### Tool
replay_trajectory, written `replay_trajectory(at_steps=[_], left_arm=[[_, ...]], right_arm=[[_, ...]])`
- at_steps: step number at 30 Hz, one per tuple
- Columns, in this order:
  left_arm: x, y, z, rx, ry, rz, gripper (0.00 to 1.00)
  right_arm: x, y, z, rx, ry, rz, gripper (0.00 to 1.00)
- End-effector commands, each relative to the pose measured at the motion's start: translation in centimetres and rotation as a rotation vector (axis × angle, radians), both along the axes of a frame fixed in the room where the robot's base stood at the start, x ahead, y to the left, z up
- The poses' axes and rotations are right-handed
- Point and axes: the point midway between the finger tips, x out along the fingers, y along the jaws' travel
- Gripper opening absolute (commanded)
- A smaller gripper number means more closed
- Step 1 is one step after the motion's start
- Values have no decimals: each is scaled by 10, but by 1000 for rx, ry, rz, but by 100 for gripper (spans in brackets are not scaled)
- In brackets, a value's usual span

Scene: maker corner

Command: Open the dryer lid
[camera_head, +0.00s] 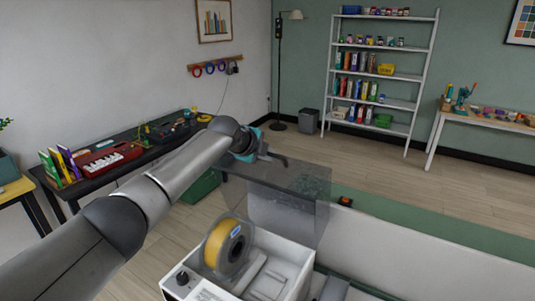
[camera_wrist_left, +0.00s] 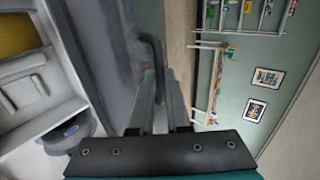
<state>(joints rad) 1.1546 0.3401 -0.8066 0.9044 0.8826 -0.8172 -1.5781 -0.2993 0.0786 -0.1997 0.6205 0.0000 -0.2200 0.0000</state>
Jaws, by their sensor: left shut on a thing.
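The dryer (camera_head: 298,252) is a white box at the bottom middle of the head view. A yellow filament spool (camera_head: 216,244) stands upright in its open top; the dryer's white inside also shows in the left wrist view (camera_wrist_left: 28,78). The smoky see-through lid (camera_head: 288,212) stands raised over the dryer's far side, clear of the spool. My left gripper (camera_head: 262,157) is at the lid's upper edge, shut on its dark handle. In the left wrist view the bent handle (camera_wrist_left: 151,45) runs down between the fingers (camera_wrist_left: 160,112). My right gripper is not in view.
A black bench (camera_head: 120,160) with tools and a red box stands at the left. A white shelf (camera_head: 383,75) and a side table (camera_head: 490,125) stand at the back. A small black-and-orange item (camera_head: 345,201) lies right of the lid. Open wooden floor lies beyond.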

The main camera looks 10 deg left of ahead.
Motion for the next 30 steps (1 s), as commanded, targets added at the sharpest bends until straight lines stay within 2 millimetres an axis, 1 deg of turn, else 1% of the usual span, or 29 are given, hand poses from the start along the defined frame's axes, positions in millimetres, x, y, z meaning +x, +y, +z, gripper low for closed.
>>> replay_trajectory(at_steps=[1, 2, 9, 20, 25, 30], left_arm=[[2, 0, 8, -7, -16, 2, 0], [2, 0, 8, -7, -17, 2, 17], [2, 0, 6, -5, -11, 1, 44], [-1, 1, 4, -3, -5, 1, 44], [-8, 4, 10, -3, -6, -1, 44], [-20, 8, 19, -1, -8, 0, 44]], right_arm=[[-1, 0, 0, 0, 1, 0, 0], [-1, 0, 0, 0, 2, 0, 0], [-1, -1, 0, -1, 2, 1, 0], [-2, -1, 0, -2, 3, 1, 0], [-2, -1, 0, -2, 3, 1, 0], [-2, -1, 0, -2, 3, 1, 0]])
